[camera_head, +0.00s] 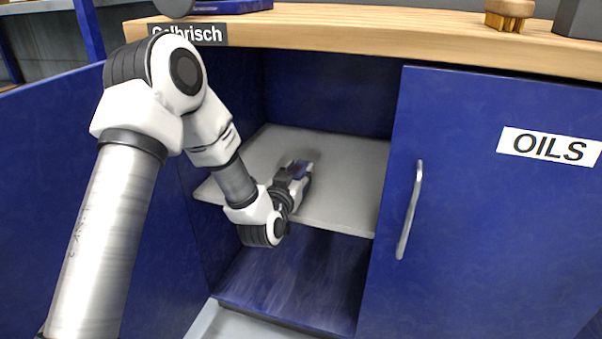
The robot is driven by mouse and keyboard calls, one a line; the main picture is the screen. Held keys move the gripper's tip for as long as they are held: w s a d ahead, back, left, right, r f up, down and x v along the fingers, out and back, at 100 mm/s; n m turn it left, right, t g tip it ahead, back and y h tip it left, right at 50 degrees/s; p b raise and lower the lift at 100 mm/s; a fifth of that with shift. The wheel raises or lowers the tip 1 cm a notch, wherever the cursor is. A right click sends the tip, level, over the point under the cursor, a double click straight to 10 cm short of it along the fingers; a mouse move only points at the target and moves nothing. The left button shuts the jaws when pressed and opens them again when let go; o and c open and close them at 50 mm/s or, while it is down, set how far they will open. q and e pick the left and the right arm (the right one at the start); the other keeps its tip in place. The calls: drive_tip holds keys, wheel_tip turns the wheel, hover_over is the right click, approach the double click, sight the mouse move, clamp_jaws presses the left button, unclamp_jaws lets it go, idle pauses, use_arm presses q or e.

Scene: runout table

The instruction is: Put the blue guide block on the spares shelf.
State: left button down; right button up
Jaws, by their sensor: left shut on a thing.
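My left arm comes in from the left and reaches into the open compartment of a blue cabinet. My left gripper (297,177) is over the grey shelf (343,185) inside it, near the shelf's middle. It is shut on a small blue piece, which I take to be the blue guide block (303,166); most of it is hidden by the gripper. I cannot tell whether the block touches the shelf. My right gripper is not in view.
A wooden worktop (380,33) runs above the compartment, with a brush (509,13) on it. The right door (480,210), labelled OILS, is closed and has a metal handle (410,212). A blue panel (45,190) stands at left. The shelf's right part is clear.

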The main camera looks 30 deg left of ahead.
use_arm(q)
drive_tip(key=c, duration=0.7)
unclamp_jaws()
drive_tip(key=shift+f, duration=0.1)
